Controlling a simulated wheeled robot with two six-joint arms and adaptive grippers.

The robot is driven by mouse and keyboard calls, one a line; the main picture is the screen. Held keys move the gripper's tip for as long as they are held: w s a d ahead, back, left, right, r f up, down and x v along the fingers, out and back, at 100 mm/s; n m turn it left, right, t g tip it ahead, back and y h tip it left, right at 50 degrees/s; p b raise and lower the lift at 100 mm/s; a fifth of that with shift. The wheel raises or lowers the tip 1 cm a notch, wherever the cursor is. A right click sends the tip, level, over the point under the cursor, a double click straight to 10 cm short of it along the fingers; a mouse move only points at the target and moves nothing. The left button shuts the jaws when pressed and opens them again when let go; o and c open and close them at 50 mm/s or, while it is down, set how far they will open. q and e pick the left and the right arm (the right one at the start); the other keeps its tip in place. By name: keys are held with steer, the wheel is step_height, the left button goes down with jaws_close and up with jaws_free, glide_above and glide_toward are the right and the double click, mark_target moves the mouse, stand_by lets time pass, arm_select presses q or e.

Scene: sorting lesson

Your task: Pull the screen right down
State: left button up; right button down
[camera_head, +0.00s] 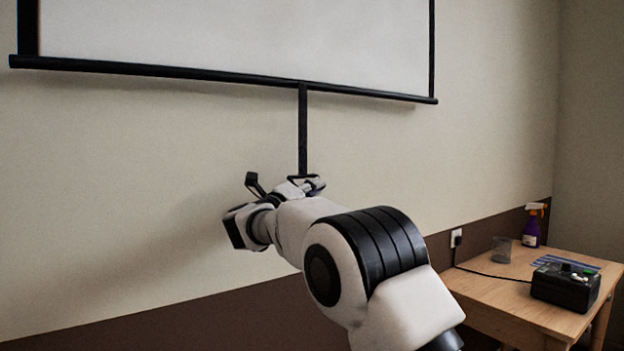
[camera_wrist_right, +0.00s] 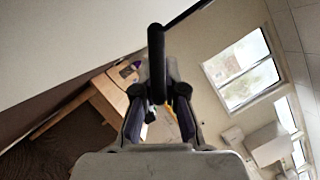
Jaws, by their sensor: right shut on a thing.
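The projection screen (camera_head: 240,35) hangs on the wall, a white sheet with a black border and a black bottom bar (camera_head: 200,76). Its lower edge is high in the head view, with bare wall below. A black pull strap (camera_head: 303,125) hangs from the bar and ends at my right gripper (camera_head: 306,184). The gripper is shut on the strap's lower end, whose grip is mostly hidden by the fingers. In the right wrist view the black pull (camera_wrist_right: 156,60) stands between the fingers of my right gripper (camera_wrist_right: 160,105). My left gripper is not in view.
A wooden table (camera_head: 500,300) stands at the lower right, against the wall. On it are a black box (camera_head: 565,288), a clear cup (camera_head: 501,250) and a purple spray bottle (camera_head: 531,230). The wall below the screen is clear.

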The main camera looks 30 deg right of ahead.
step_height(320, 180, down, 33)
steer(key=b, duration=2)
steer(key=shift+d, duration=0.2)
steer(key=shift+r, duration=0.1)
steer(key=c, duration=1.6)
jaws_free()
steer(key=o, duration=0.4)
steer(key=shift+d, duration=0.25)
steer(key=shift+c, duration=0.2)
steer(key=v, duration=1.2)
